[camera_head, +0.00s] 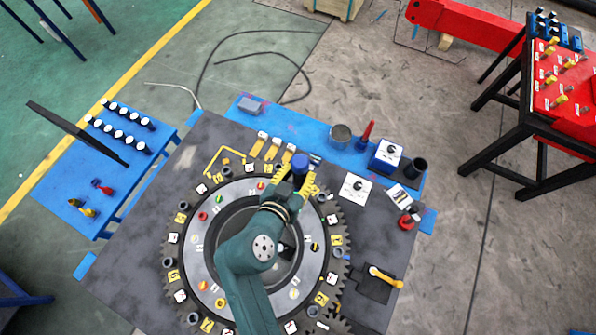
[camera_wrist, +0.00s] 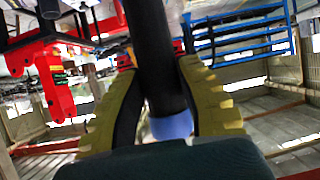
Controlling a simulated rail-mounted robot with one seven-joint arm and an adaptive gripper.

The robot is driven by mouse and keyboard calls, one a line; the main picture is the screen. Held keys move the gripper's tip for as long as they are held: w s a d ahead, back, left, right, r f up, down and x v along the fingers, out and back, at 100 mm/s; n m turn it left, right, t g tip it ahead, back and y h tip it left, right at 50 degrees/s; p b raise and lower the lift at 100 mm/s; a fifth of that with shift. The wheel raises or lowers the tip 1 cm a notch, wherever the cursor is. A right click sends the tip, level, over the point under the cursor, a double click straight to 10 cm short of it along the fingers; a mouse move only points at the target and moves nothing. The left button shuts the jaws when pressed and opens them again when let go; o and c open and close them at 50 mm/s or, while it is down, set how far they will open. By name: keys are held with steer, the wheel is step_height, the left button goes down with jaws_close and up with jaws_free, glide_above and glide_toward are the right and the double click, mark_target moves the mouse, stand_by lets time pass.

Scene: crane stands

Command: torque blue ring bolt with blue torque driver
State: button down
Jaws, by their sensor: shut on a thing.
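My gripper (camera_head: 295,184) is above the upper right part of the large toothed ring (camera_head: 205,250), its yellow fingers shut on the blue torque driver (camera_head: 300,161). In the head view the driver's blue cap shows beyond the fingers. In the wrist view the fingers (camera_wrist: 160,105) press on both sides of its black shaft (camera_wrist: 148,45), with a blue part (camera_wrist: 172,126) low between them. Bolts and coloured markers sit around the ring. I cannot tell which is the blue ring bolt. The driver's working end and the ring beneath my arm are hidden.
The table's blue back strip holds a metal cup (camera_head: 340,136), a red-handled tool (camera_head: 367,133) and a blue box (camera_head: 386,155). A yellow-handled tool (camera_head: 385,278) lies at right. A blue side table (camera_head: 75,180) stands left, a red bench (camera_head: 570,90) at far right.

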mark_target(297, 188)
steer(key=shift+w+r, duration=0.15)
steer(key=shift+r, duration=0.2)
steer(key=shift+s, duration=0.3)
step_height(297, 188, down, 6)
steer(key=b, duration=0.5)
steer(key=shift+r, duration=0.15)
steer(key=shift+f+b, duration=0.95)
steer(key=shift+b, duration=0.3)
stand_by(0.5)
steer(key=shift+f+b, duration=0.25)
steer(key=shift+b, duration=0.35)
stand_by(2.6)
steer(key=shift+r, duration=0.15)
stand_by(1.1)
